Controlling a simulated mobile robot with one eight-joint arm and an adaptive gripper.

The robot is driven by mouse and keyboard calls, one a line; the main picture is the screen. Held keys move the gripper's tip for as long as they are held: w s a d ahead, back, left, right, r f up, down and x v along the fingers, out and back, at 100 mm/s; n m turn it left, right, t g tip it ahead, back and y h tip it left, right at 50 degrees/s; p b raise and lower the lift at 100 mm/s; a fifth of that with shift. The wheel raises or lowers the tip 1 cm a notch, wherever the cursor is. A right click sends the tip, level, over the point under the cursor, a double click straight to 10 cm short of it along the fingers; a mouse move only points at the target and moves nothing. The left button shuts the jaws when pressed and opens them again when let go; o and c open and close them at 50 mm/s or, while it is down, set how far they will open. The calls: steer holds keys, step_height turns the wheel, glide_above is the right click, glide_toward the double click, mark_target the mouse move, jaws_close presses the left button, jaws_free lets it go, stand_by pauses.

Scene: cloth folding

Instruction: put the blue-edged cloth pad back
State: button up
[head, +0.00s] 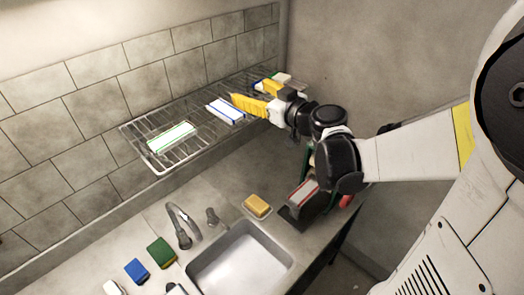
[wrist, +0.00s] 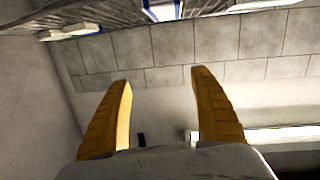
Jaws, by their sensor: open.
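The blue-edged cloth pad (head: 222,113) is white with blue edges and lies on the wire rack (head: 152,164) in the head view. Part of it also shows at the top edge of the wrist view (wrist: 163,11), beyond my fingertips. My gripper (head: 240,101) is open, its yellow fingers just right of the pad in the head view. In the wrist view my gripper (wrist: 160,77) has nothing between its spread fingers, and the tiled wall shows behind the gap. Whether a finger touches the pad in the head view I cannot tell.
A green-edged white pad (head: 172,137) lies on the rack's left part. Other small items (head: 281,77) lie at its far right end. Below are a sink (head: 240,262), a faucet (head: 180,225), a yellow sponge (head: 257,206), and a green sponge (head: 161,252) and blue sponge (head: 137,271).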

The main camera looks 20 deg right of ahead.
steer(key=s+d+r+m+t+h, duration=0.25)
steer(key=r+h, duration=0.25)
steer(key=r, duration=0.3)
steer(key=s+d+f+m+g+h, duration=0.2)
steer(key=s+d+m+g+h, duration=0.1)
steer(key=s+d+m+h, duration=0.15)
steer(key=s+a+f+n+g+y, duration=0.1)
steer(key=s+a+f+g+y, duration=0.1)
steer(key=s+a+f+g, duration=0.2)
steer(key=s+a+f+n+g+y, duration=0.2)
steer(key=s+a+f+g+y, duration=0.1)
steer(key=s+a+f, duration=0.5)
steer(key=s+f+g, duration=0.1)
steer(key=s+f, duration=0.2)
steer(key=s, duration=0.2)
steer(key=shift+s+f+g, duration=0.1)
steer(key=shift+f+g, duration=0.1)
steer(key=shift+g, duration=0.05)
step_height(320, 180, down, 17)
steer(key=b, duration=1.7)
